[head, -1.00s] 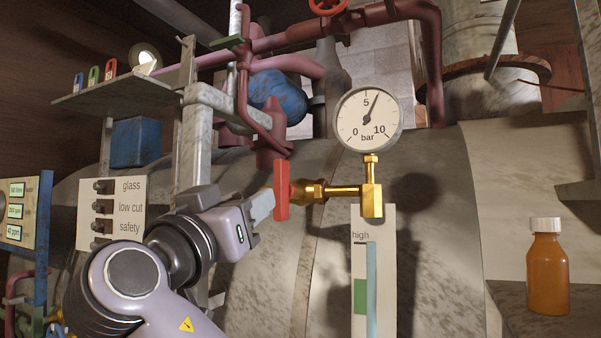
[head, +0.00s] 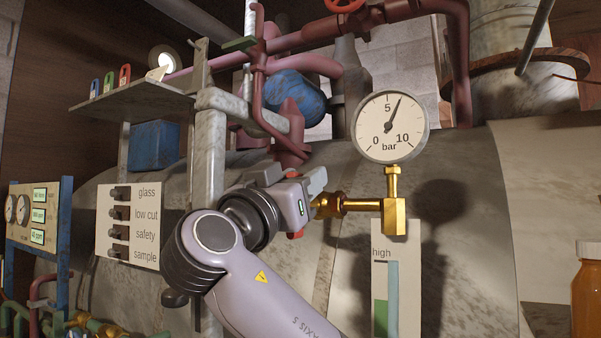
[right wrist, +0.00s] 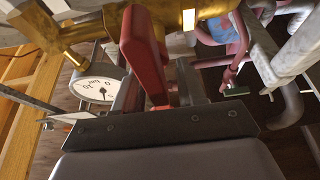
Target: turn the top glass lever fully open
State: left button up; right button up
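The top glass lever is a red bar on a brass fitting (head: 340,205) below the pressure gauge. In the right wrist view the red lever (right wrist: 148,55) reaches down between the two fingers of my right gripper (right wrist: 158,88). The fingers are apart, one on each side of it; contact cannot be told. My left gripper is not in view.
The round gauge (head: 391,127) stands just above and right of the gripper. A grey post (head: 208,160) and a switch panel (head: 130,225) stand to the left. Red pipes (head: 290,128) run close above. A level strip (head: 394,290) hangs below the brass elbow.

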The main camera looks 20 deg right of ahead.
jog(key=shift+w, duration=0.1)
grip_shut()
jog(key=shift+w+a+f+n+t+y+b, duration=0.15)
jog(key=shift+n+t+y+b, duration=0.25)
jog(key=shift+n, duration=0.65)
jog(key=shift+w+a+n+t+y+b, duration=0.15)
jog(key=shift+n+t+y+b, duration=0.2)
jog(key=shift+n, duration=0.65)
jog(key=shift+w+a+f+n+t+y+b, duration=0.2)
jog(key=shift+n+y+b, duration=0.25)
jog(key=shift+n, duration=0.6)
jog(key=shift+r, duration=0.2)
jog(key=shift+d, duration=0.1)
grip_release()
jog(key=shift+s, duration=0.15)
